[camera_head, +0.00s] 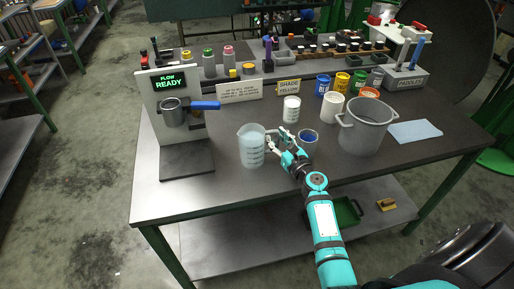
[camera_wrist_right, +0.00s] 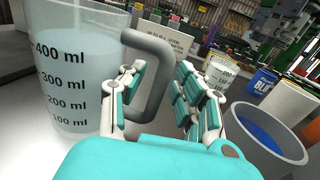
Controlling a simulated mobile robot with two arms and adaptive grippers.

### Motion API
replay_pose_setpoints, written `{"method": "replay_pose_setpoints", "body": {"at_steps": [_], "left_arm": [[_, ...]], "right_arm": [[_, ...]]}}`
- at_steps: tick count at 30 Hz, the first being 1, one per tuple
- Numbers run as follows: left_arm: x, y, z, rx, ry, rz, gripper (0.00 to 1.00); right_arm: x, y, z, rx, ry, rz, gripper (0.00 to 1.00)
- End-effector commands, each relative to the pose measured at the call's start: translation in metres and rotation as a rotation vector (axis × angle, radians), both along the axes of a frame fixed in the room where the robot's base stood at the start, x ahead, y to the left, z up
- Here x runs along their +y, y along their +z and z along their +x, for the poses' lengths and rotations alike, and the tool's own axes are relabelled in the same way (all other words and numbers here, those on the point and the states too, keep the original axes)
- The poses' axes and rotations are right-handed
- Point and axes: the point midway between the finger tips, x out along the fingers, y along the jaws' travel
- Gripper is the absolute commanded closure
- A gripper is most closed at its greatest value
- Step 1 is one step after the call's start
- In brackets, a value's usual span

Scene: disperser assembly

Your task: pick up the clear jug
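The clear jug (camera_head: 251,150) stands upright on the table, holding a pale liquid, with its handle facing right. In the right wrist view the jug (camera_wrist_right: 75,75) fills the left side, with dark ml marks on its wall. My right gripper (camera_head: 275,141) is at the handle side of the jug. In the wrist view its fingers (camera_wrist_right: 160,75) are apart, one on each side of the grey handle (camera_wrist_right: 158,62), with a gap to the right finger. Whether the left finger touches the handle or jug I cannot tell. My left gripper is not in view.
A grey cup with blue inside (camera_head: 308,140) stands close right of my right gripper. A large metal pot (camera_head: 365,128) is further right. White containers (camera_head: 291,110) stand behind. The flow stand (camera_head: 185,150) is left of the jug. Table front-left is clear.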

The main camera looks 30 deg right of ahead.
Motion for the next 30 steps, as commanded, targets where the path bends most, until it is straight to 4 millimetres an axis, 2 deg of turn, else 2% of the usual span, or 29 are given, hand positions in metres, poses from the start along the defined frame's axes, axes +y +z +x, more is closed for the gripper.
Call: {"method": "replay_pose_setpoints", "body": {"at_steps": [1,6,7,30], "left_arm": [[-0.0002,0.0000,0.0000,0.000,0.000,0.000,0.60],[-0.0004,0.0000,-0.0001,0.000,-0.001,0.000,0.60],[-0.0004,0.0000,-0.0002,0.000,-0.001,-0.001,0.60],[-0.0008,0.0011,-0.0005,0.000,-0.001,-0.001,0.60]], "right_arm": [[0.0000,-0.0001,-0.0001,0.000,0.000,0.000,0.76],[0.0001,-0.0001,-0.0003,0.000,0.000,0.001,0.98],[0.0001,-0.0002,-0.0003,0.000,0.000,0.001,1.00],[0.0001,0.0034,0.0002,-0.004,0.000,0.002,1.00]]}}
